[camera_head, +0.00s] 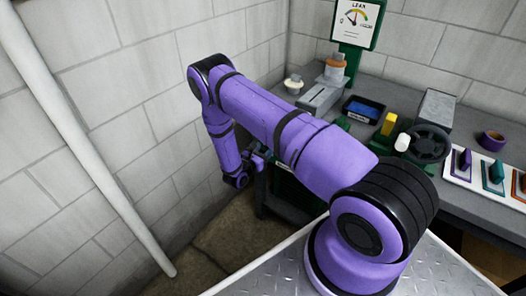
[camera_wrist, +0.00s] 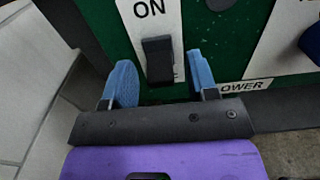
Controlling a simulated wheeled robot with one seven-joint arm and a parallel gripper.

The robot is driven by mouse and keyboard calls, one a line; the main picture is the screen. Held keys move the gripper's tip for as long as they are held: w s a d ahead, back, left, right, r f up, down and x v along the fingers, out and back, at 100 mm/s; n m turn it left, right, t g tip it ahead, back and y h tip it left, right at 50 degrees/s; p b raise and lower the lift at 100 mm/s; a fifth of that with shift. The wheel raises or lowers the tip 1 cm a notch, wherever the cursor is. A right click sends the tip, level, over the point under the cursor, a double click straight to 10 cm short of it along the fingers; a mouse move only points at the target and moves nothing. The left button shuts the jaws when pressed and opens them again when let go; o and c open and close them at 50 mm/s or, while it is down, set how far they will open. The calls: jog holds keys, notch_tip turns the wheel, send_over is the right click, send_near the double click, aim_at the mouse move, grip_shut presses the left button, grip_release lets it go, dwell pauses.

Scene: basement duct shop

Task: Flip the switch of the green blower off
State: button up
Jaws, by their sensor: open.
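In the wrist view, the green blower's panel (camera_wrist: 225,35) fills the upper part of the picture. A white plate (camera_wrist: 151,25) on it reads "ON" at the top. The black switch (camera_wrist: 158,58) sits below that word and hides most of the lettering at the plate's lower end. I cannot tell for certain which way it is set. My gripper (camera_wrist: 160,68) is open, with one blue finger on either side of the switch and gaps showing. In the head view, my gripper (camera_head: 257,160) is beside the bench's left end, and the switch is not discernible.
A label (camera_wrist: 246,86) ending in "OWER" is beside the right finger. Another white plate (camera_wrist: 285,40) is farther right. In the head view, the grey bench (camera_head: 465,200) holds a blue-filled tray (camera_head: 363,109), a black handwheel (camera_head: 429,143) and colored-handled tools. A white pipe (camera_head: 85,140) slants along the left wall.

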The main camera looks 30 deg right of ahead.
jog(key=shift+c, duration=0.4)
jog(key=c, duration=0.8)
jog(key=shift+f+t+h, duration=0.25)
jog(key=shift+t+h, duration=0.05)
jog(key=shift+h, duration=0.4)
jog(key=shift+c, duration=0.2)
jog(key=o, duration=0.9)
jog(key=v, duration=1.1)
jog(key=shift+w, duration=0.1)
